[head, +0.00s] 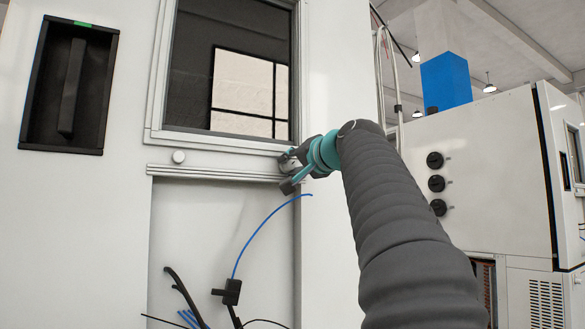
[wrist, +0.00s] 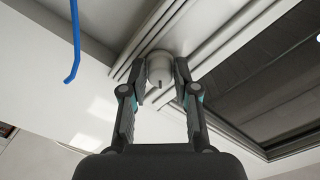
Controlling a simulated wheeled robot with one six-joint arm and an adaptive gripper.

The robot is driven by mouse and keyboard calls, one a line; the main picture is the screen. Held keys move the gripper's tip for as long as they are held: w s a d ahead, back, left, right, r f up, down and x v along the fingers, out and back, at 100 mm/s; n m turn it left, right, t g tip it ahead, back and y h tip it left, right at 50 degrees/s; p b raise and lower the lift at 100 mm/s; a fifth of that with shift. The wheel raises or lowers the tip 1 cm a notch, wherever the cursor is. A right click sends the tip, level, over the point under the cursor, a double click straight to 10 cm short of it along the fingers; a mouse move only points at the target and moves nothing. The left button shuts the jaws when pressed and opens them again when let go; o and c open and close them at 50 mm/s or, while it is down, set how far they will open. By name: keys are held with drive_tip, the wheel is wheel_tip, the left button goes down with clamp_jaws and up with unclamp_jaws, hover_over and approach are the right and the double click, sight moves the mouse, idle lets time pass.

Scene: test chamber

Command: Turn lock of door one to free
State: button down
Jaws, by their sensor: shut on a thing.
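A pale round lock knob (wrist: 159,66) sits on the ribbed trim below the window. A small dark mark shows at its near edge. My gripper (wrist: 161,76) has one finger on each side of the knob and is shut on it. In the head view my gripper (head: 289,174) is at the lower right corner of the window frame, and its fingers largely hide the knob. The door (head: 225,215) is a white panel with a dark window (head: 190,75) above. I cannot read any lock label.
A recessed black handle (head: 70,90) with a green mark is at the far left. A blue cable (head: 256,232) curves up close to my gripper; it also shows in the wrist view (wrist: 75,45).

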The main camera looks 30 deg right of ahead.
drive_tip(key=n+b, duration=0.1)
drive_tip(key=n, duration=0.3)
drive_tip(key=shift+n, duration=0.3)
drive_tip(key=n, duration=0.4)
drive_tip(key=shift+n+b, duration=0.3)
drive_tip(key=shift+b, duration=0.05)
drive_tip(key=c, duration=0.9)
unclamp_jaws()
drive_tip(key=shift+o, duration=0.2)
drive_tip(key=s, duration=1.2)
drive_tip(key=shift+d, duration=0.25)
